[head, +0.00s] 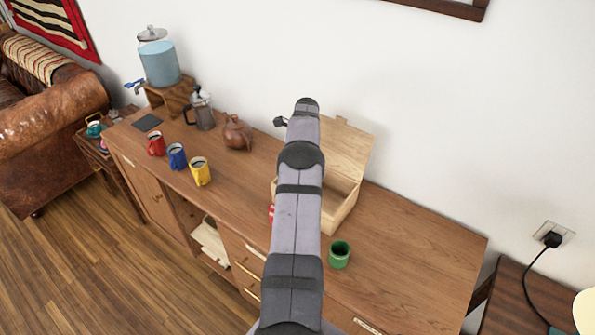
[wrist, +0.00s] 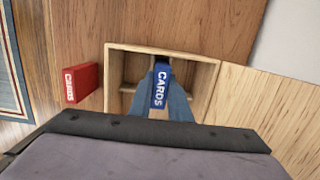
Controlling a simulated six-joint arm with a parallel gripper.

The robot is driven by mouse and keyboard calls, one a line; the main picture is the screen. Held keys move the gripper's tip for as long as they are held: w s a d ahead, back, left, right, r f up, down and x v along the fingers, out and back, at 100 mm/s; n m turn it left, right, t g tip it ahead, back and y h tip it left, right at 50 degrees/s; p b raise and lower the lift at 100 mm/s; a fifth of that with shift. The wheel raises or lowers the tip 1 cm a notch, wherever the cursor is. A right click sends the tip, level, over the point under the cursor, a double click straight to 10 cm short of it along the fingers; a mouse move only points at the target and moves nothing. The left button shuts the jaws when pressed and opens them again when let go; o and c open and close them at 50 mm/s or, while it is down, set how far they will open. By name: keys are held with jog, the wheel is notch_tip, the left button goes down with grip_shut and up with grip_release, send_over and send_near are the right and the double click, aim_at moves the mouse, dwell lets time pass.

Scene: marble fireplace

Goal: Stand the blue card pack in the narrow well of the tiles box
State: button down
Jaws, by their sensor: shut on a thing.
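The blue card pack (wrist: 160,88), with white CARDS lettering, is between the fingers of my gripper (wrist: 162,76), which is shut on it. In the wrist view the pack is over the middle of the open wooden tiles box (wrist: 212,92). Dividers split the box inside. I cannot tell whether the pack's lower end is inside a well or above it. In the head view my arm hides the gripper, the pack and part of the box (head: 341,213); the box's lid (head: 345,145) stands open at the back.
A red card pack (wrist: 82,83) stands on the desk beside the box. A green mug (head: 339,254) is in front of the box. Red (head: 156,144), blue (head: 177,156) and yellow (head: 200,172) mugs and a brown jug (head: 238,133) stand to the left. The desk's right end is clear.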

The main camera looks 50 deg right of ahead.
jog(key=shift+f+b, duration=0.4)
jog(key=shift+f, duration=0.3)
dwell(0.5)
jog(key=shift+f, duration=0.3)
jog(key=shift+f+b, duration=0.25)
jog(key=shift+b, duration=0.1)
jog(key=c, duration=1.6)
grip_release()
jog(key=shift+o, duration=0.2)
jog(key=shift+r+p, duration=2.95)
jog(key=shift+r, duration=1.6)
